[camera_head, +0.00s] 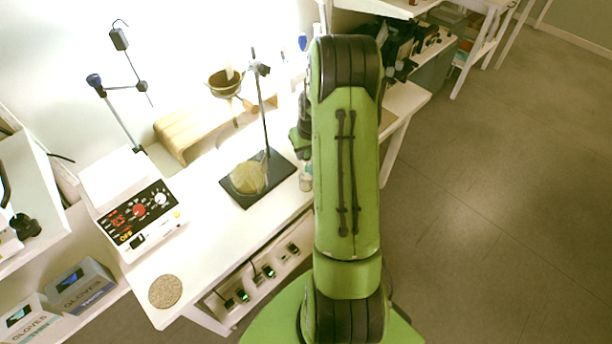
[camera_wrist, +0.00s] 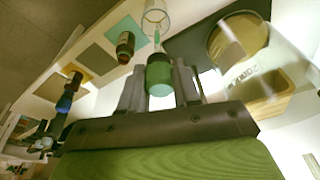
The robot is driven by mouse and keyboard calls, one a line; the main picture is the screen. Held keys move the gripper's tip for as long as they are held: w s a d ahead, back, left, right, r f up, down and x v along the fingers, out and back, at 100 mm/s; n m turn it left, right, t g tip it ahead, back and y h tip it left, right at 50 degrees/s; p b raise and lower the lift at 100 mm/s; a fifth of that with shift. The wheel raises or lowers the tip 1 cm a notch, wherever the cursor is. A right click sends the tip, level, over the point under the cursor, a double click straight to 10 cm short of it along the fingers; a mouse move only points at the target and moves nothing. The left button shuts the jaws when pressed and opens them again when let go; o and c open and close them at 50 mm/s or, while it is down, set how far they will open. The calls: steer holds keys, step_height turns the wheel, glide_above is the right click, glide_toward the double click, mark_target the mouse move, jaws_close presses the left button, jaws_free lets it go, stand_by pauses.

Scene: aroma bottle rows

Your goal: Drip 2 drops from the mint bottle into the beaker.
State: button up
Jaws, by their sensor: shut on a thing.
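In the wrist view, my gripper (camera_wrist: 159,82) is shut on a dropper (camera_wrist: 159,72) by its green bulb. The dropper's thin pale tip points toward the clear glass beaker (camera_wrist: 156,18) at the top edge; whether the tip is over or inside its mouth I cannot tell. No drop is visible. In the head view a small glass (camera_head: 306,183) shows beside my arm, which hides most of my gripper.
A ring stand on a dark base plate (camera_head: 236,197) holds a funnel (camera_head: 225,84) above a round yellowish vessel (camera_head: 248,177), close by the small glass. More bottles (camera_wrist: 76,80) stand farther along the row. A control box (camera_head: 140,215) and cork disc (camera_head: 165,291) sit on the bench.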

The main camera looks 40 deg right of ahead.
steer(key=shift+w+p+v, duration=0.2)
steer(key=shift+p+v, duration=0.45)
steer(key=shift+v, duration=0.3)
steer(key=shift+w+p+v, duration=0.25)
steer(key=shift+p+v, duration=0.4)
steer(key=shift+v, duration=0.35)
steer(key=shift+d+r, duration=0.1)
